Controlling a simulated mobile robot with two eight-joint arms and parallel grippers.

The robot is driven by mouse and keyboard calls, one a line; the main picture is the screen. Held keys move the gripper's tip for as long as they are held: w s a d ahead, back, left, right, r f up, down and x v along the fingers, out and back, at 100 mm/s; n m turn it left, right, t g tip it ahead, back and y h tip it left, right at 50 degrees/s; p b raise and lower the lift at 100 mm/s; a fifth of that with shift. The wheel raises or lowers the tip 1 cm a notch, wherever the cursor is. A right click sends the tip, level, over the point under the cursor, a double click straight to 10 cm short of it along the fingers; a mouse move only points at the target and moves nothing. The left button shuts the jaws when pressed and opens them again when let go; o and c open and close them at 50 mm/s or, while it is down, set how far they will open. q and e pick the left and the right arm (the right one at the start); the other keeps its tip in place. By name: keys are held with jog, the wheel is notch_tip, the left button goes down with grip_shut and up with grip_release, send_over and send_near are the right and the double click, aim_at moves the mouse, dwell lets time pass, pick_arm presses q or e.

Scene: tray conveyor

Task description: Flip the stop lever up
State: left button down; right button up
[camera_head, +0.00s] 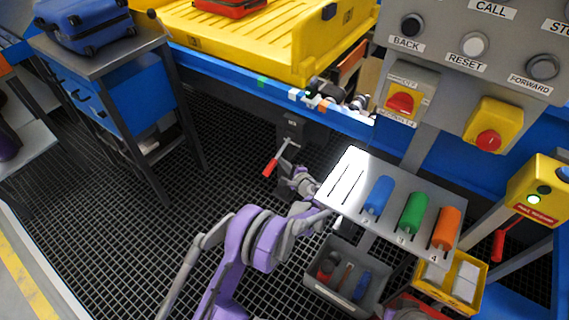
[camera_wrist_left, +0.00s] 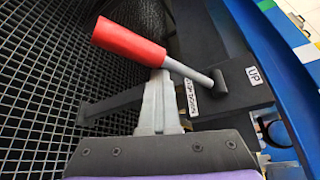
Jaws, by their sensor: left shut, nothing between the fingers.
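The stop lever has a red handle (camera_head: 270,167) on a grey rod and hangs down and to the left from a dark bracket (camera_head: 290,124) under the conveyor. In the left wrist view the red handle (camera_wrist_left: 128,41) and its rod cross just beyond my fingers, with the pivot at right. A white "UP" label (camera_wrist_left: 254,75) sits on the dark bracket beside the pivot. My left gripper (camera_head: 287,162) is shut and empty, close to the lever; its tips (camera_wrist_left: 160,76) lie by the handle's rod end. I cannot tell whether they touch. My right gripper is not in view.
A grey tool panel (camera_head: 333,194) with blue, green and orange handles stands right of my left arm. Bins (camera_head: 330,290) sit below it. The blue conveyor edge (camera_head: 235,83) carries a yellow tray (camera_head: 215,45). Open grid floor (camera_head: 150,235) lies to the left.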

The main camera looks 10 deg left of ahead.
pick_arm(q)
jog(key=shift+s+a+r+p, duration=0.1)
jog(key=shift+s+a+r, duration=0.1)
jog(key=shift+r, duration=0.65)
jog(key=shift+s+a+r+p, duration=0.1)
jog(key=shift+s+r, duration=0.15)
jog(key=shift+r, duration=0.65)
jog(key=shift+s+a+r+p, duration=0.1)
jog(key=shift+s+a+r, duration=0.1)
jog(key=shift+r, duration=0.65)
jog(key=shift+d+r, duration=0.1)
jog(key=shift+d, duration=0.05)
jog(key=p+v, duration=0.1)
jog(key=v, duration=0.9)
jog(key=shift+s+d, duration=0.25)
